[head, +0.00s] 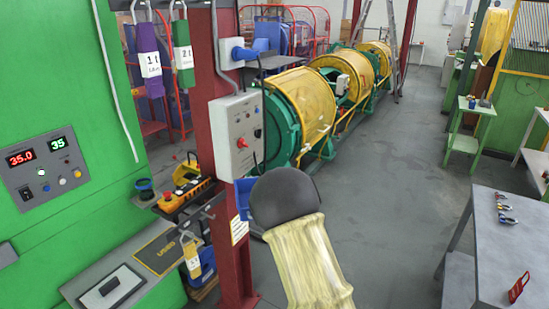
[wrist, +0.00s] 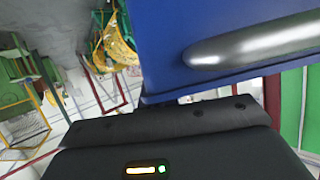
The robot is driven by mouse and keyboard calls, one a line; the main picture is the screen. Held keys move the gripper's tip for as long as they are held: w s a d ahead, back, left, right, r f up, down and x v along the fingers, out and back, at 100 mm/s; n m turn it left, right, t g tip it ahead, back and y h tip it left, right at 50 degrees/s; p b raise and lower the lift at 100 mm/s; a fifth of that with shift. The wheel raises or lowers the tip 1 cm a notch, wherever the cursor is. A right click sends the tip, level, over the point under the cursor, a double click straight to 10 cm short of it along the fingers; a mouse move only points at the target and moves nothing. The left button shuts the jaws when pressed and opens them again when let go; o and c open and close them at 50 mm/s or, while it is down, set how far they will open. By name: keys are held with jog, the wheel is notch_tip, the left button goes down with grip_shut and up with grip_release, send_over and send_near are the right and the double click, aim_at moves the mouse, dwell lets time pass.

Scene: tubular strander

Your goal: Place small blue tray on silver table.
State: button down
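A small blue tray (head: 243,197) shows as a blue strip at the left of my arm's dark end in the head view. It fills much of the upper right of the wrist view (wrist: 175,80), very close to the camera, with a rounded silver bar across its face. My gripper's black body (wrist: 165,145) spans the bottom of that view, right by the blue tray. Its fingers are not clearly seen, so I cannot tell whether it grips the tray. The silver table (head: 505,235) stands at the right of the head view.
Several pliers-like tools (head: 504,207) and a red item (head: 518,288) lie on the silver table; its middle is bare. A red post (head: 220,150) with a grey control box (head: 237,135) stands beside my arm. Open grey floor (head: 390,215) lies between my arm and the table.

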jog(key=s+d+f+b, duration=0.15)
jog(key=s+f, duration=0.25)
jog(key=f, duration=0.5)
jog(key=s+d+f, duration=0.3)
jog(key=s+f, duration=0.2)
jog(key=f, duration=0.4)
jog(key=s+d+f+h+b, duration=0.1)
jog(key=s+d+f, duration=0.1)
jog(key=s+f, duration=0.2)
jog(key=s+d+f+m, duration=0.1)
jog(key=s+d+f, duration=0.2)
jog(key=s, duration=0.5)
jog(key=shift+s+f+m+h+b, duration=0.3)
jog(key=shift+s+f+h+b, duration=0.05)
jog(key=shift+f+h+b, duration=0.05)
jog(key=shift+d, duration=0.1)
